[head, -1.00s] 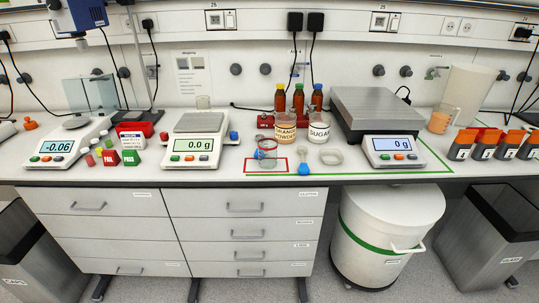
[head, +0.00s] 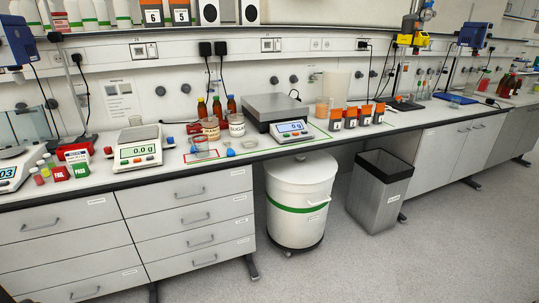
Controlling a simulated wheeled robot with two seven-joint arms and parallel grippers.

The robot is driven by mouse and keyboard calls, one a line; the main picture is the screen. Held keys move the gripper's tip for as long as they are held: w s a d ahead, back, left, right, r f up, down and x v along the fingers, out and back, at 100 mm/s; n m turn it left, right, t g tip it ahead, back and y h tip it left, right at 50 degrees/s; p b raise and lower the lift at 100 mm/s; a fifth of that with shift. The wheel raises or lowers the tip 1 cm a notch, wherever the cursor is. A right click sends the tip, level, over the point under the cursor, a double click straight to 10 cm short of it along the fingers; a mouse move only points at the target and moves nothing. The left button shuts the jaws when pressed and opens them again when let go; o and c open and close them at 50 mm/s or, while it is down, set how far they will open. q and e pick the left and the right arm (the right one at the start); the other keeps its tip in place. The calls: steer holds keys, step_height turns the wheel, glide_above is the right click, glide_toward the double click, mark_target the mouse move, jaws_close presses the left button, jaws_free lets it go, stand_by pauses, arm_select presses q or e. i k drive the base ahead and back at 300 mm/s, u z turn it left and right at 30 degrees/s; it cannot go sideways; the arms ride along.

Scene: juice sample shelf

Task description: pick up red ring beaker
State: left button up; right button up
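A small clear beaker with a red ring (head: 200,145) stands on the bench, at the red outlined rectangle (head: 214,158) left of the middle. It is small and hard to make out at this distance. Neither of my grippers shows in the head view.
The balance (head: 137,148) stands left of the beaker, the orange powder tub (head: 210,128) and sugar tub (head: 237,126) behind it. A large scale (head: 277,112) is to the right. Below the bench are a white drum (head: 300,195) and a grey bin (head: 380,188). The floor in front is clear.

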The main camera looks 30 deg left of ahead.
mark_target(200, 143)
steer(key=z, duration=0.85)
steer(key=i, duration=1.25)
steer(key=u, duration=0.65)
steer(key=i, duration=0.7)
steer(key=u, duration=0.7)
